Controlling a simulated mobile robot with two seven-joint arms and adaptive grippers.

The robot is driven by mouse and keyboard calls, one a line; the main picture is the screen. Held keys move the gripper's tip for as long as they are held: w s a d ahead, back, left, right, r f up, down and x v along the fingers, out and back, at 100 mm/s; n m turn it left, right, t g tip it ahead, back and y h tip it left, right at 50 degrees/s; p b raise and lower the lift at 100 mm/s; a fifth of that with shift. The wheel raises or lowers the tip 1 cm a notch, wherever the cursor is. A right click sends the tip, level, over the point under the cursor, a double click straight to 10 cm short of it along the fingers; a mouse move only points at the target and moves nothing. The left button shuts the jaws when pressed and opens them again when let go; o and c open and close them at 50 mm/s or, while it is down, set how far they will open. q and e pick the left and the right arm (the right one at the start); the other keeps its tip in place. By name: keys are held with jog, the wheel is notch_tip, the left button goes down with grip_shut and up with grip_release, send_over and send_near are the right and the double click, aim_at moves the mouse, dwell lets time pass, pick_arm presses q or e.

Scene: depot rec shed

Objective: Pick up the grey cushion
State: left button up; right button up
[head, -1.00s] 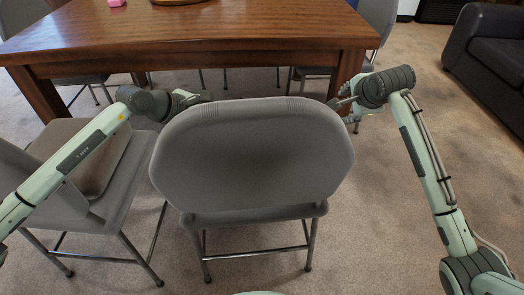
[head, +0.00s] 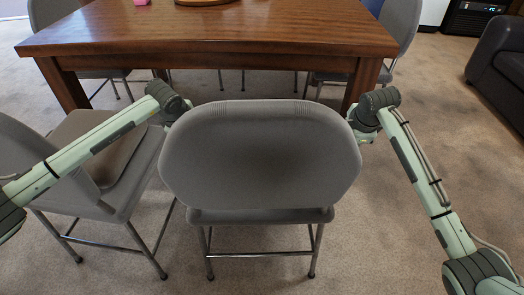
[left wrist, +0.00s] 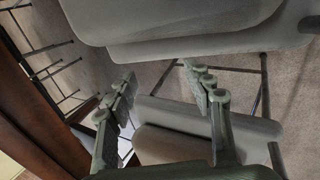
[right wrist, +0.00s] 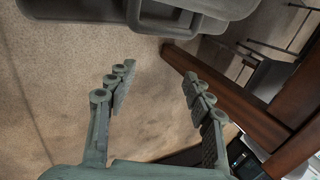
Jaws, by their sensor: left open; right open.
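The grey cushion (head: 112,135), brownish grey and flat, lies on the seat of the left folding chair (head: 140,178). My left forearm crosses in front of it in the head view. In the left wrist view the cushion (left wrist: 170,146) shows on a chair seat, beyond my left gripper (left wrist: 158,80), which is open and empty. My right gripper (right wrist: 158,72) is open and empty, with carpet between its fingers. In the head view both hands are at either side of the middle chair's back, their fingers mostly hidden.
The middle grey folding chair (head: 260,155) stands directly ahead, its back towards me. A wooden table (head: 230,35) is behind it, with a pink object (head: 141,2) on top. A dark sofa (head: 500,75) stands at the right. Carpet is clear between chair and sofa.

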pick_arm(q)
jog(key=x, duration=0.9)
jog(key=shift+w+f, duration=0.15)
jog(key=shift+f, duration=0.2)
jog(key=shift+w+d+f, duration=0.1)
jog(key=shift+d+f, duration=0.05)
jog(key=shift+d, duration=0.65)
pick_arm(e)
jog(key=a+x, duration=0.1)
jog(key=x, duration=0.9)
jog(key=shift+a, duration=0.25)
